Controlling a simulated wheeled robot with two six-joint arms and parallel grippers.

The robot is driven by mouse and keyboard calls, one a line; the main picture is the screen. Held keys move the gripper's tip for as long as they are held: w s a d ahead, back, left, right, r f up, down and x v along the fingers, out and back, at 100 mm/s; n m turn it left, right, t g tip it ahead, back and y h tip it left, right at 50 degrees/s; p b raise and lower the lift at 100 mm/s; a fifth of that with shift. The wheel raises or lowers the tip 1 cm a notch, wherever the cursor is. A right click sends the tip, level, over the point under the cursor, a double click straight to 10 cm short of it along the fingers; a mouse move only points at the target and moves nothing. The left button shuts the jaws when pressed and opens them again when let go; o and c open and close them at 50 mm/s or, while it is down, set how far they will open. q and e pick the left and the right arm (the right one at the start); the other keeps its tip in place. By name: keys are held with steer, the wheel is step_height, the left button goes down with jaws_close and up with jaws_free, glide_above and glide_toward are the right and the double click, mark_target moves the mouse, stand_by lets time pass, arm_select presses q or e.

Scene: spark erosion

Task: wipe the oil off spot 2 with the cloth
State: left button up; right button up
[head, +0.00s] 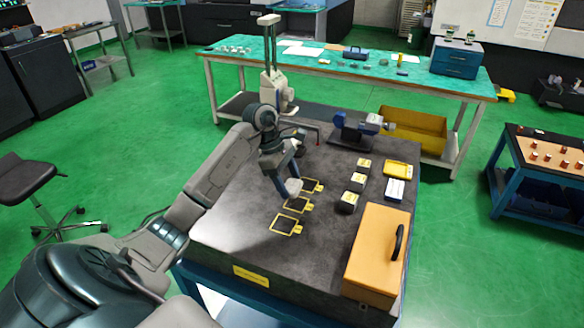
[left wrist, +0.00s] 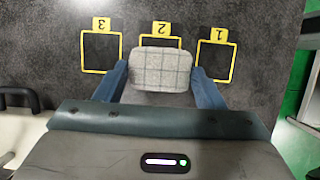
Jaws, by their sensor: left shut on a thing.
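My left gripper (head: 292,188) is shut on the cloth (left wrist: 160,70), a grey checked pad that also shows pale in the head view (head: 294,187). The cloth is over the lower part of spot 2 (left wrist: 160,42), the middle yellow frame, and hides much of it in the left wrist view. I cannot tell whether the cloth touches the surface. Spot 3 (left wrist: 101,53) lies to its left and spot 1 (left wrist: 215,62) to its right, both dark inside. Oil on spot 2 cannot be made out. My right gripper is not in view.
On the dark worktop (head: 230,225) stand an orange case (head: 375,255) with a black handle, several small dark blocks with yellow labels, a yellow tray (head: 398,170) and a blue-grey device (head: 355,128). A tall pale stand (head: 270,60) rises behind my arm.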

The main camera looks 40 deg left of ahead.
arm_select(q)
steer(key=shift+v, duration=0.9)
steer(key=shift+r+p, duration=0.45)
steer(key=shift+r, duration=0.3)
steer(key=shift+w+d+r, duration=0.1)
steer(key=shift+d+r, duration=0.15)
steer(key=shift+r, duration=0.2)
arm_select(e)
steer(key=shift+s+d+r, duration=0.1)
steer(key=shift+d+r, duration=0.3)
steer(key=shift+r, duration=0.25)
arm_select(q)
steer(key=shift+a+f, duration=0.1)
steer(key=shift+a, duration=0.05)
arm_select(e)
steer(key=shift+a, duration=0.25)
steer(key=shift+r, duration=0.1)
